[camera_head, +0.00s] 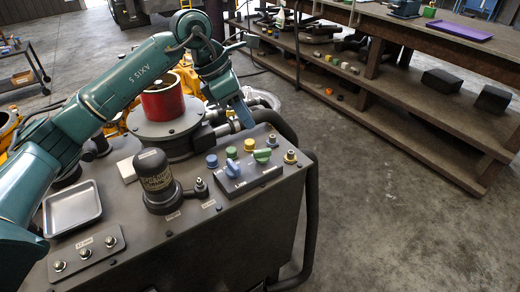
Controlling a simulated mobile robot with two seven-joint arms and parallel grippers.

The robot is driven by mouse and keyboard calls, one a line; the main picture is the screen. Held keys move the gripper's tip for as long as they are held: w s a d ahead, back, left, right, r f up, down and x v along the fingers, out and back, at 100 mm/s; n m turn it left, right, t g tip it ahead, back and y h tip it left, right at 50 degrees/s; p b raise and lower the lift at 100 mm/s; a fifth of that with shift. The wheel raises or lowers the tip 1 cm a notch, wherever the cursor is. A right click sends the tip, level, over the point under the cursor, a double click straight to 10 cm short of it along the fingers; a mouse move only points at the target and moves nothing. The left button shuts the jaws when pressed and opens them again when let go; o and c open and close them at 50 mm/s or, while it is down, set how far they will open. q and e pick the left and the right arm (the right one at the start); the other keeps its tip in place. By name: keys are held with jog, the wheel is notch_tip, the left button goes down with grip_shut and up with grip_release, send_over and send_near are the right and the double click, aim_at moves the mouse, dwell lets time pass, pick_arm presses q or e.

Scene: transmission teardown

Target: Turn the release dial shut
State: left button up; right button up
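A small control plate (251,179) lies on top of the dark machine cabinet. It carries a blue dial (232,169) and a green dial (263,156). The lettering is too small to tell which one is the release dial. My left arm reaches in from the left, over the red cylinder. My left gripper (243,115) points down behind the plate, above and apart from the dials. I cannot make out a gap between its fingers, and I see nothing held in it. My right gripper is not in view.
A black capped cylinder (154,178), a red cylinder (163,101), a metal tray (72,208) and several small blue, yellow and brass knobs (249,145) share the cabinet top. Thick black hoses (311,200) run down its right side. A wooden workbench (430,50) stands beyond open floor.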

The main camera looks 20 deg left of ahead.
aim_at(262, 150)
pick_arm(q)
jog(key=shift+y, duration=0.3)
jog(key=x, duration=0.4)
jog(key=a+p+x, duration=0.1)
jog(key=x, duration=0.3)
jog(key=w+x, duration=0.1)
jog(key=x, duration=0.3)
jog(key=shift+a+f, duration=0.2)
grip_shut()
